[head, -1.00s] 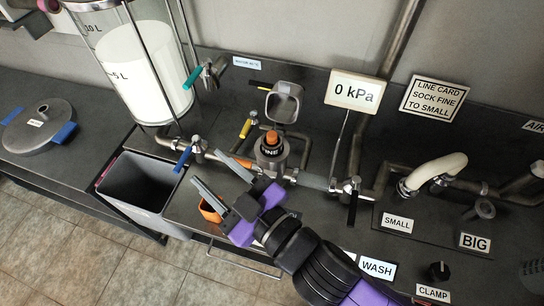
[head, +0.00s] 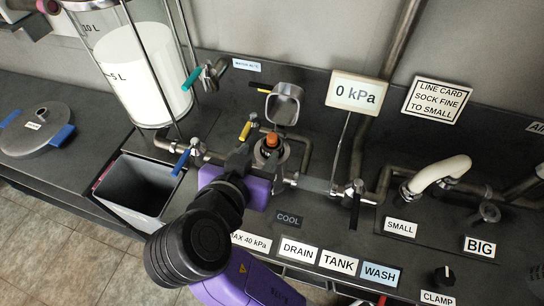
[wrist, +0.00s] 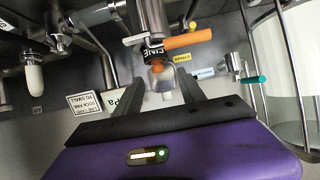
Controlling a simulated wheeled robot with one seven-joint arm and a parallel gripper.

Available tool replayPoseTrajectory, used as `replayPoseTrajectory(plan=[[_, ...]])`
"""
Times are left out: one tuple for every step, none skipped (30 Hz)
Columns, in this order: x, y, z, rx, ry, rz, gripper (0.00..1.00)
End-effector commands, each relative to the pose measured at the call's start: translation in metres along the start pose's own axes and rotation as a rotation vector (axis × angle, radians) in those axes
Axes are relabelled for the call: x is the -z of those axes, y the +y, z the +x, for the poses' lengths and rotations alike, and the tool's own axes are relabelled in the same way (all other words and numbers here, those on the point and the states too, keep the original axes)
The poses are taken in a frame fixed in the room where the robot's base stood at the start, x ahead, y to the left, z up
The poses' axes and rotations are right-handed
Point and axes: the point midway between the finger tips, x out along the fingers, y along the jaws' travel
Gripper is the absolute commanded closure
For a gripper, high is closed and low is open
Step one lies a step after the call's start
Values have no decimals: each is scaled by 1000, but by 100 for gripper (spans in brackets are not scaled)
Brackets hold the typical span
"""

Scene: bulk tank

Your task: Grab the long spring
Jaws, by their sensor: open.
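I cannot make out a long spring in either view. My gripper (head: 243,155) is open, just left of the upright filter housing (head: 268,160) with the orange top, in the head view. In the wrist view, my two dark fingers (wrist: 160,88) stand apart with nothing clearly held between them. The housing, marked FINE (wrist: 152,48), is beyond the fingertips there, with an orange handle (wrist: 188,40) beside it. I cannot tell whether the fingers touch anything. My arm and gripper hide part of the bench front.
A clear tank of white liquid (head: 150,75) and a grey bin (head: 140,190) stand to the left. A rectangular mirror-like piece (head: 284,103) is behind the housing. Pipes and a black-handled valve (head: 355,190) are to the right. A round lid (head: 40,130) lies far left.

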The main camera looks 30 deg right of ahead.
Motion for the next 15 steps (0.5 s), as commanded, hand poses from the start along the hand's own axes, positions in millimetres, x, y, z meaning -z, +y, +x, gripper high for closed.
replayPoseTrajectory(plan=[[1, 1, 6, -3, 1, -1, 53], [2, 1, 9, -3, 1, 0, 53], [1, 1, 13, -2, 0, -1, 53], [2, 1, 16, -1, 0, -1, 53], [2, 1, 18, -1, 1, -2, 53], [3, 2, 22, -1, 1, -2, 53], [4, 2, 25, -1, 1, -3, 53], [5, 3, 28, -1, 1, -4, 53], [6, 4, 34, -1, 1, -4, 53], [7, 5, 38, -1, 1, -4, 53], [8, 6, 43, 0, 1, -4, 53], [9, 7, 49, 0, 0, -4, 53], [8, 6, 53, 0, 1, -4, 53], [7, 6, 57, 1, 1, -4, 53], [7, 6, 61, 0, 0, -4, 53]])
